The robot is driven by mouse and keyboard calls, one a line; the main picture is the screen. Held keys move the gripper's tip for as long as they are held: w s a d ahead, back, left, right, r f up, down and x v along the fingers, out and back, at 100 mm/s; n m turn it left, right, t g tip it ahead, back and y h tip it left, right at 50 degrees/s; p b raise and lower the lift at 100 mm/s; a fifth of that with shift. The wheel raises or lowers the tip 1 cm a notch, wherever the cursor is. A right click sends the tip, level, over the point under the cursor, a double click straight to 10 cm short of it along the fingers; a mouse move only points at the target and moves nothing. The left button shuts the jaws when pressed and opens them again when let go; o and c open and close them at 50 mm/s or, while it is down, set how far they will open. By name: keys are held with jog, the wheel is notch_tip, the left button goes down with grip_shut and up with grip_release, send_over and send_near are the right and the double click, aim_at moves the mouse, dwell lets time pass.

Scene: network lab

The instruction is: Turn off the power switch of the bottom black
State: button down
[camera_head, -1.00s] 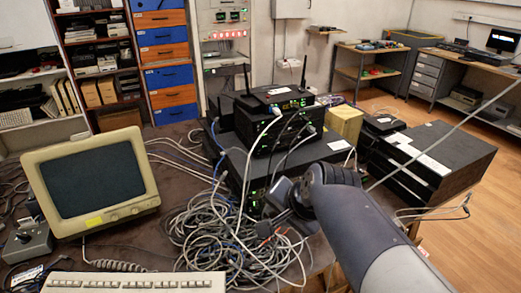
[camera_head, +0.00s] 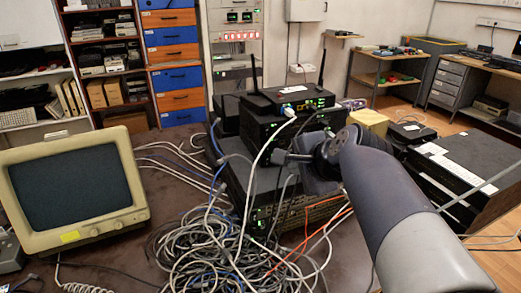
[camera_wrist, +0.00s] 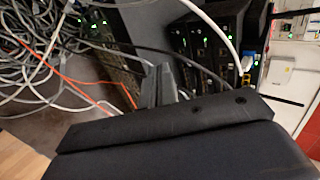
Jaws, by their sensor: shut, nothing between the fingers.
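Black network devices are stacked on the table in the head view. The wide bottom black device (camera_head: 300,215) has green lights at its front left. A smaller black device (camera_head: 262,135) sits above it, with a router (camera_head: 290,100) with antennas on top. My gripper (camera_head: 284,158) is shut and empty, in front of the stack at about the height where the smaller device meets the wide one. In the wrist view my gripper's fingers (camera_wrist: 163,80) point towards the lit device fronts (camera_wrist: 205,45). I cannot make out a power switch; my arm hides part of the right front.
A tangle of grey, white and orange cables (camera_head: 215,250) lies before the stack, and some cables hang across its front. A beige monitor (camera_head: 75,190) stands at left. A large black case (camera_head: 460,175) is at right, near a yellow box (camera_head: 368,120).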

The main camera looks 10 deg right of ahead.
aim_at(267, 160)
jog(key=b+x, duration=0.1)
jog(key=x, duration=0.8)
jog(key=shift+w+f, duration=0.2)
jog(key=shift+f, duration=0.1)
jog(key=shift+w+a+r, duration=0.1)
jog(key=shift+w+a, duration=0.05)
jog(key=shift+w, duration=0.45)
jog(key=shift+w+a+r, duration=0.1)
jog(key=shift+w+a, duration=0.05)
jog(key=shift+w, duration=0.4)
jog(key=shift+w+a+r, duration=0.1)
jog(key=shift+w+a, duration=0.05)
jog(key=shift+w, duration=0.75)
jog(key=shift+w+r+p, duration=0.25)
jog(key=shift+p, duration=0.25)
jog(key=shift+f, duration=0.15)
